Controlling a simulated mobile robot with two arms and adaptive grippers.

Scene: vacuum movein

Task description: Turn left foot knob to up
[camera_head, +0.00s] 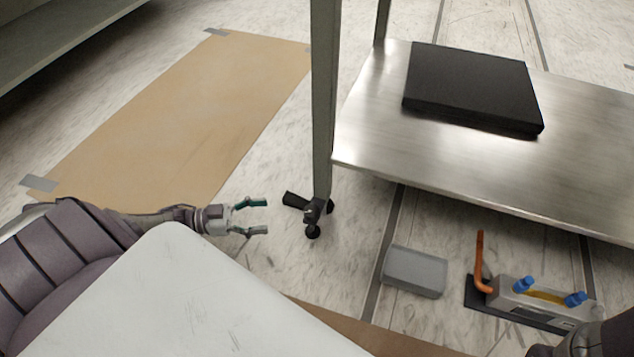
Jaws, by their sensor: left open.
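The left foot knob (296,200) is a small black lever at the bottom of the near table leg (322,110). It points to the left, with a black foot (313,230) below and beside it on the floor. My left gripper (266,217) is open and empty, just left of the knob, with its fingertips facing it. A small gap shows between the fingertips and the knob. At the bottom right edge, part of my right arm shows; its gripper fingers are not visible.
A steel shelf (370,140) carries a black flat box (470,85). Below it on the floor are a grey block (415,270) and a device with an orange handle (481,262) and blue knobs. A brown sheet (185,115) is taped to the floor at left.

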